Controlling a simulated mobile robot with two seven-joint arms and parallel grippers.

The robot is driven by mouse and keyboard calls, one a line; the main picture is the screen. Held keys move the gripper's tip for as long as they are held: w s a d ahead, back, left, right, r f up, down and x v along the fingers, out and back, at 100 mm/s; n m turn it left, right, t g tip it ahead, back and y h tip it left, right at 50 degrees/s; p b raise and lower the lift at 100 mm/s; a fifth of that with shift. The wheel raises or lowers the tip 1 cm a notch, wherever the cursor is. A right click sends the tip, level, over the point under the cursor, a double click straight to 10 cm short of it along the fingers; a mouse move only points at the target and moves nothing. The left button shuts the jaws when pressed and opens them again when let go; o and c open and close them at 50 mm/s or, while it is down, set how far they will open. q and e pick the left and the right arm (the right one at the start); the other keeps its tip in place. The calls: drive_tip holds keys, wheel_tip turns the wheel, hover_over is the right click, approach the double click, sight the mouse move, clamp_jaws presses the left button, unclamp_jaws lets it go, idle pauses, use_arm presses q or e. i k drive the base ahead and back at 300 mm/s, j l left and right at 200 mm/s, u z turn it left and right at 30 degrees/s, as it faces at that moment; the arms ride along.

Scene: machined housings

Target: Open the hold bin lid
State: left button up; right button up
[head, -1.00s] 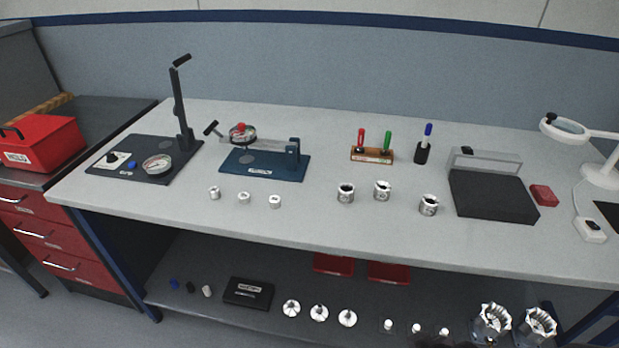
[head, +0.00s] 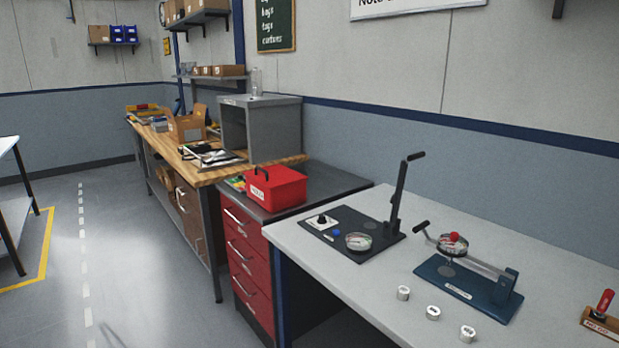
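The label's lettering is too small to read surely here. Neither of my grippers shows in the head view.
The grey bench (head: 330,262) carries a black lever fixture (head: 378,240), a blue fixture (head: 462,284) and several small metal parts. A red drawer cabinet (head: 245,262) stands under the bin. A grey open cabinet (head: 262,125) sits behind on a wooden bench. The floor (head: 130,255) at left is clear.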

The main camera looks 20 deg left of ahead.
sight(270, 177)
drive_tip(key=i+j+u, duration=0.2)
drive_tip(key=i+j, duration=0.3)
drive_tip(key=j, duration=0.2)
drive_tip(key=i+j+u, duration=0.2)
drive_tip(key=i+j, duration=0.3)
drive_tip(key=j, duration=0.15)
